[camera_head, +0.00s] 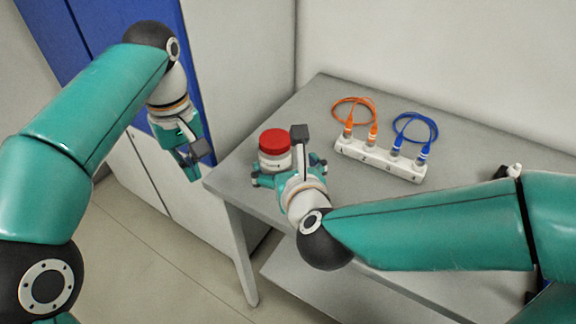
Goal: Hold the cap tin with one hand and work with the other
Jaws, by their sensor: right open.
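The cap tin (274,143), white with a red lid, stands upright near the left end of the grey bench. My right gripper (289,170) is open at the near side of the tin, its fingers spread to the tin's left and right. The gripper covers part of the tin's lower body, and I cannot tell whether the fingers touch it. My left gripper (192,164) hangs in the air beyond the bench's left corner, pointing down, apart from the tin. I cannot tell its finger opening from this angle.
A white numbered holder (380,160) stands on the bench (322,100) to the right of the tin. An orange cable (354,110) and a blue cable (415,128) are looped with their ends in it. A lower shelf (330,290) and a blue-and-white cabinet are nearby.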

